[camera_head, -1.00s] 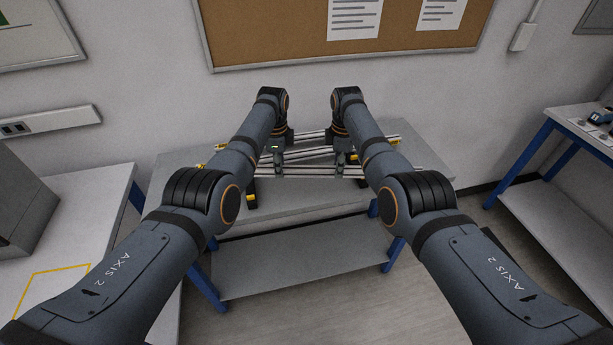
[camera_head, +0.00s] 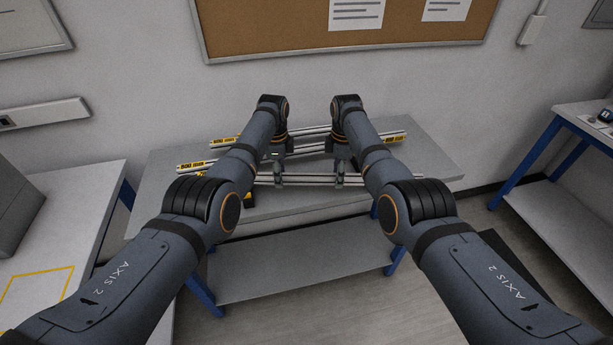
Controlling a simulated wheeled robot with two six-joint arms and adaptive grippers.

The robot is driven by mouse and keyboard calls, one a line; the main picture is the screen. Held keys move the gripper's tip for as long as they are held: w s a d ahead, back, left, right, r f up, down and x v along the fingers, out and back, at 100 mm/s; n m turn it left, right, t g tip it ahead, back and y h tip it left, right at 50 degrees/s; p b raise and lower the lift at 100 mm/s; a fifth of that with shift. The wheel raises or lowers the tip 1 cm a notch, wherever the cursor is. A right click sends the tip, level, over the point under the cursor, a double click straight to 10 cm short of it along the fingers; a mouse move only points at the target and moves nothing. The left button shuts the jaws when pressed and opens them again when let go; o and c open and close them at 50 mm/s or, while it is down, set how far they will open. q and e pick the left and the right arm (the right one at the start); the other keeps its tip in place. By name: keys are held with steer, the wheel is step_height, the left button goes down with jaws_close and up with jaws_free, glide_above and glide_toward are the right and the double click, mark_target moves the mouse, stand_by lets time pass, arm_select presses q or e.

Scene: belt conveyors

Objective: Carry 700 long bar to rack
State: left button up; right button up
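A silver long bar (camera_head: 308,180) lies crosswise in front of the other bars, above the grey table (camera_head: 300,208). My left gripper (camera_head: 278,179) has its fingers at this bar on the left. My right gripper (camera_head: 339,178) has its fingers at it further right. Both look shut on it, though the fingertips are small and dark. The bar looks about level, its ends partly hidden by my arms. I cannot read its label or tell whether it touches its support.
More silver bars with yellow-and-black labels (camera_head: 192,166) lie behind, one slanting up to a label (camera_head: 394,139) at right. A dark support (camera_head: 250,200) shows under the left side. A white table (camera_head: 65,225) stands left, a blue-legged bench (camera_head: 585,170) right. The wall is close behind.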

arm_select(q)
steer(key=shift+s+r, duration=0.15)
steer(key=shift+s, duration=0.05)
arm_select(e)
steer(key=shift+s+r, duration=0.1)
steer(key=shift+s, duration=0.05)
arm_select(q)
step_height(320, 180, up, 12)
arm_select(e)
step_height(320, 180, up, 12)
stand_by(0.5)
stand_by(0.3)
